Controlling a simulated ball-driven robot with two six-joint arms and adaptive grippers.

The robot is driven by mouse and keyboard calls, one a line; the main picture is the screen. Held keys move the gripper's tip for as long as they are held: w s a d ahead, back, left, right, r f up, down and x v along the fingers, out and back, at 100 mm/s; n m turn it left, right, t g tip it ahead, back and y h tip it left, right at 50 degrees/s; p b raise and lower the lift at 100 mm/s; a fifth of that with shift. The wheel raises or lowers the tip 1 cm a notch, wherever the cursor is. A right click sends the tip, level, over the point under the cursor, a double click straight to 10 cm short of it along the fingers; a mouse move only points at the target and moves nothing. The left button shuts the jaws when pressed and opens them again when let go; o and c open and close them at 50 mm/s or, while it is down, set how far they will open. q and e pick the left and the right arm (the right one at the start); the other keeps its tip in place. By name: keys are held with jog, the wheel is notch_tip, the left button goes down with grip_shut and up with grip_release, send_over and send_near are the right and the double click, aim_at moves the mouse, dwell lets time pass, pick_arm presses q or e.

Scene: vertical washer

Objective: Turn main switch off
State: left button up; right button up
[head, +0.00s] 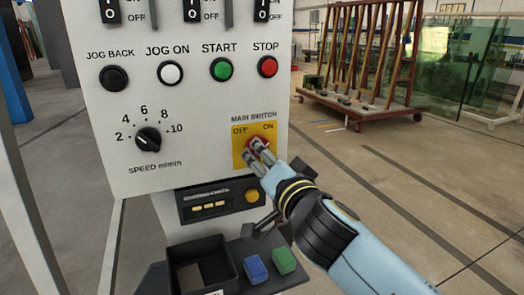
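The main switch (246,144) is a red rotary knob on a yellow plate with OFF at the left and ON at the right, low on the right side of the grey control panel (190,110). My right gripper (259,151) reaches in from the lower right, with its fingertips at the knob. The fingers cover most of the knob, so its setting is hard to read. The two fingers look close together; whether they grip the knob cannot be told. My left gripper is not in view.
Below are a small box with a yellow knob (252,196), a black tray (174,270) and blue and green blocks.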

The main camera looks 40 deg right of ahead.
jog(key=shift+w, duration=0.25)
grip_shut()
dwell(0.4)
jog(key=n, duration=1.7)
jog(key=shift+s+d+n+b, duration=0.15)
jog(key=shift+d+n+b, duration=0.15)
jog(key=shift+d+n, duration=0.1)
